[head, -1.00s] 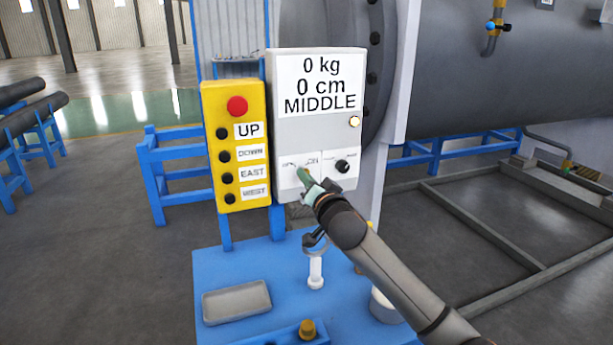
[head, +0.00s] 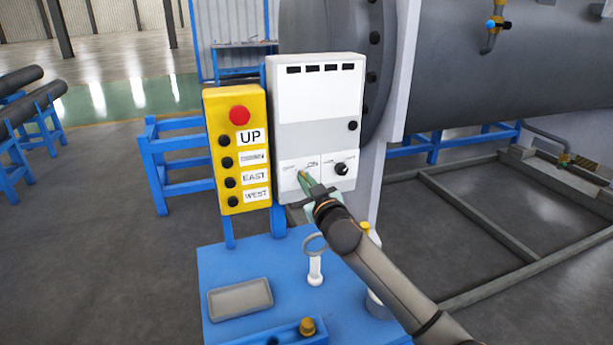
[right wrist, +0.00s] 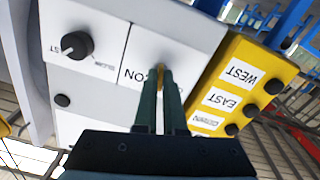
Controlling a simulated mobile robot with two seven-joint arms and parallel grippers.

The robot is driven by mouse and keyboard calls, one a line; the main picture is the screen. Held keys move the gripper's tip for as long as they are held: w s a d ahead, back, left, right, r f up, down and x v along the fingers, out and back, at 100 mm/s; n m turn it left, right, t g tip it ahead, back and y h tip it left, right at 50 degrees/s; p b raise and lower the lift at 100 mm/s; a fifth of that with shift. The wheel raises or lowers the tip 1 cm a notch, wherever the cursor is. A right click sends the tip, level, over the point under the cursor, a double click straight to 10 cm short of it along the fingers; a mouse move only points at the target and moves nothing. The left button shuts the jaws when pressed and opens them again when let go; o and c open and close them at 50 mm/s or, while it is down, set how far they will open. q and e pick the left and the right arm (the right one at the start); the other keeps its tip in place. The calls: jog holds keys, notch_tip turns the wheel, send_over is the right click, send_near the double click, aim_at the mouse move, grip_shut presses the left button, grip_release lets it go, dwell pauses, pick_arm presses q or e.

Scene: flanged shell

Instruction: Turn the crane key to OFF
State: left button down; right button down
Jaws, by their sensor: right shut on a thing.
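The crane key (right wrist: 160,74) is a small brass-coloured piece on the lower left of the white control box (head: 318,136), by the ON label. My right gripper (head: 306,182) is shut on the key; its green fingers also show in the right wrist view (right wrist: 160,92) and hide most of it. The box's display (head: 318,92) is blank, with several dark slots along its top. The lamp (head: 353,125) on its right is dark. A black knob (head: 341,169) sits right of the key. My left gripper is not in view.
A yellow button panel (head: 238,150) with a red button stands close left of the box. Below is a blue table (head: 225,265) with a grey tray (head: 240,299) and a white post with a ring (head: 315,268). A large grey shell (head: 500,70) stands behind.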

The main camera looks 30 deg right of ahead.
jog(key=shift+n+p, duration=0.85)
jog(key=shift+n, duration=1.85)
jog(key=shift+f+n, duration=0.1)
jog(key=shift+n, duration=0.2)
jog(key=c, duration=1)
grip_release()
jog(key=b+v, duration=0.1)
jog(key=v, duration=1.1)
jog(key=shift+s+b, duration=0.35)
